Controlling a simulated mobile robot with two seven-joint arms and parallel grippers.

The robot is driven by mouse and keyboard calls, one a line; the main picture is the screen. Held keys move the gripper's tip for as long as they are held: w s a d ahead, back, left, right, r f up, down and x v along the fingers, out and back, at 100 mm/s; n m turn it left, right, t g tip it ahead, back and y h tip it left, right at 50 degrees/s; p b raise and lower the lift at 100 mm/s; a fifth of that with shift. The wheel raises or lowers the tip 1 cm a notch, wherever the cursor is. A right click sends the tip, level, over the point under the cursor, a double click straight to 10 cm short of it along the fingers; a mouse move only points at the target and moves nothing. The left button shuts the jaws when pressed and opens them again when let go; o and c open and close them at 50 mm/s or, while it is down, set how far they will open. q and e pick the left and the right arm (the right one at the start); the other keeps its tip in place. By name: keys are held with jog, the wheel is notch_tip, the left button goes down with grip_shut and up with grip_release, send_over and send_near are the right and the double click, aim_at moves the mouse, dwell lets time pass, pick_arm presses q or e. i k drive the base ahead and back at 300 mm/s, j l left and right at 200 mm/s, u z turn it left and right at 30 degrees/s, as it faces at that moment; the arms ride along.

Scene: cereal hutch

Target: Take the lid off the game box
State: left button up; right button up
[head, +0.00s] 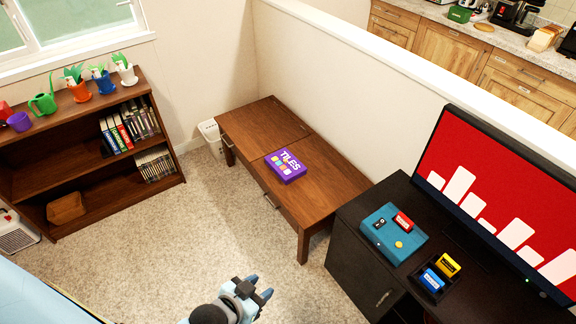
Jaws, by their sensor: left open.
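The purple game box (286,166), with "TILES" and coloured squares on its top, lies flat on the brown wooden table (325,179). Its lid appears to be on; the inside is not visible. My left gripper (261,286) is open and empty at the bottom of the head view. It is over the carpet in front of the table, well apart from the box. My right gripper is not in view.
A black desk (349,236) at right holds a teal console (394,233), a tray of cartridges (433,282) and a red-screened monitor (497,195). A bookshelf (83,170) with plants and books stands at left. A white bin (209,131) is behind the table. The carpet between is clear.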

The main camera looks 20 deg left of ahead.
aim_at(282, 161)
jog(key=i+j+z, duration=0.15)
jog(key=z, duration=0.25)
jog(key=j+z, duration=0.35)
jog(key=i+j+z, duration=0.15)
jog(key=j, duration=0.4)
jog(key=i+j+z, duration=0.2)
jog(key=j, duration=2.35)
jog(key=i+z, duration=0.05)
jog(key=i, duration=0.05)
